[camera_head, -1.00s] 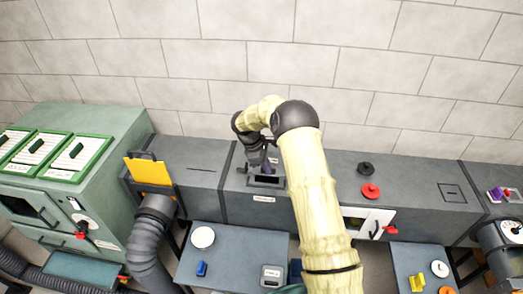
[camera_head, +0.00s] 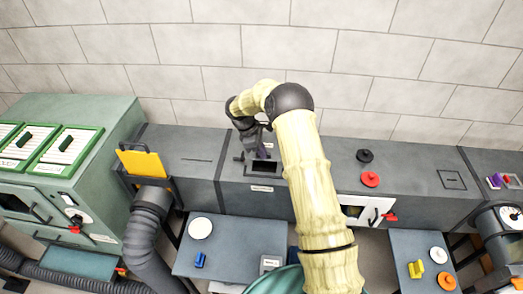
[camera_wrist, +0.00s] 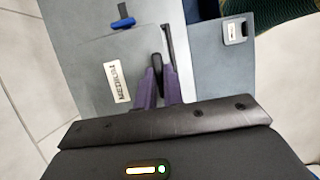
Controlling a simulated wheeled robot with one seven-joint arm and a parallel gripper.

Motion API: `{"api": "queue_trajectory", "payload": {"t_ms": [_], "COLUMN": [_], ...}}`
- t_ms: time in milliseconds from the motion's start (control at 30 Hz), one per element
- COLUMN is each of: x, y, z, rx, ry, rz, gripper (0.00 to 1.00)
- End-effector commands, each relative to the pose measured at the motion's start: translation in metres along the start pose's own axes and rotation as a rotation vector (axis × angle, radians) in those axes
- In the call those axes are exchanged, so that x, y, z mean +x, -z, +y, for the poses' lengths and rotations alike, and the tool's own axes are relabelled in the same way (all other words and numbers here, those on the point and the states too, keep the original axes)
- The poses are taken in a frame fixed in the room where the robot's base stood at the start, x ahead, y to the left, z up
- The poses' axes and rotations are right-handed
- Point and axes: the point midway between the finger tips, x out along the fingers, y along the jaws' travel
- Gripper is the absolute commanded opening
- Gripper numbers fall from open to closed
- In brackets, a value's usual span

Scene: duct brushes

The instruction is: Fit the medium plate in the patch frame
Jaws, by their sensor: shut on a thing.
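My gripper (camera_head: 262,153) is over the dark rectangular opening of the patch frame (camera_head: 274,176) in the grey duct top. A white label sits just in front of the opening. In the wrist view my purple fingers (camera_wrist: 159,88) are closed on a narrow dark grey piece (camera_wrist: 157,65), which I take to be the medium plate's handle. The rest of the plate is hard to make out. A label reading MEDIUM (camera_wrist: 117,80) lies on the grey surface left of the fingers. I cannot tell whether the plate touches the frame.
A table in front holds a white disc (camera_head: 200,228), a blue piece (camera_head: 200,260) and a small box (camera_head: 271,264). A yellow plate (camera_head: 140,163) stands at the duct's left end. Black (camera_head: 365,155) and red (camera_head: 370,179) knobs are on the right. My arm hides part of the duct.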

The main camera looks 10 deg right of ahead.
Motion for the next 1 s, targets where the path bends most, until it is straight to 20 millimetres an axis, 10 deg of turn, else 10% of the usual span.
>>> {"api": "queue_trajectory", "payload": {"t_ms": [1000], "x": [0.024], "y": [0.010], "z": [0.000], "rx": [0.000], "ry": [0.000], "rz": [0.001], "gripper": [0.00]}}
